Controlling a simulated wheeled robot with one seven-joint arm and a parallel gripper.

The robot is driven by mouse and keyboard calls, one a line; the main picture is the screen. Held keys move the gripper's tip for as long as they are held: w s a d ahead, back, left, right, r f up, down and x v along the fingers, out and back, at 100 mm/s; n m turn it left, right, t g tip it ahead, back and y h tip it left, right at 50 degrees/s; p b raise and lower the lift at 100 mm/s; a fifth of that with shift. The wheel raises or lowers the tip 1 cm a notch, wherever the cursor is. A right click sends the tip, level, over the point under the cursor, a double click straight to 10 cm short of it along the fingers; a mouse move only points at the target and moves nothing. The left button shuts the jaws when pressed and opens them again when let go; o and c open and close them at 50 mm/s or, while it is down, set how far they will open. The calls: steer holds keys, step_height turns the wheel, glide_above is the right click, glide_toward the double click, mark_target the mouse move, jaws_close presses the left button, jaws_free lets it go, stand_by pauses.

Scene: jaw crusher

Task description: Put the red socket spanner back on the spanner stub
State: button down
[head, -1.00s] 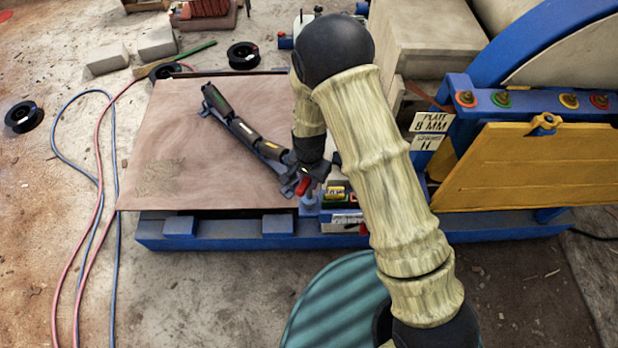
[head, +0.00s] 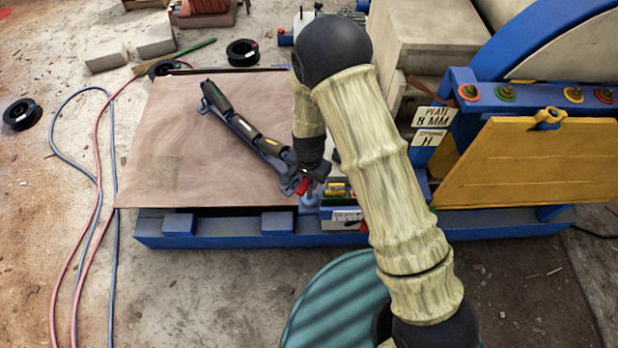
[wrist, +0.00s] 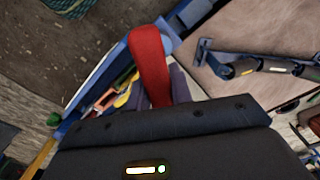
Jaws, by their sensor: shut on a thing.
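The red socket spanner (wrist: 151,62) juts out from my gripper in the wrist view. In the head view it is a small red patch (head: 304,187) under my gripper (head: 311,178), which is shut on it. A grey-blue post (head: 308,202) stands just below the red patch; it may be the spanner stub. I cannot tell whether spanner and post touch.
A blue holder with coloured pieces (head: 340,212) sits close right of the gripper. A dark rail with black rollers (head: 246,127) lies on the brown plate (head: 165,150). The yellow guard (head: 530,165) stands at right. The plate's left part is clear.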

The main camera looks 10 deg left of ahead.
steer(key=c, duration=1.2)
jaws_free()
steer(key=shift+o, duration=0.2)
step_height(320, 180, up, 17)
steer(key=shift+r, duration=0.2)
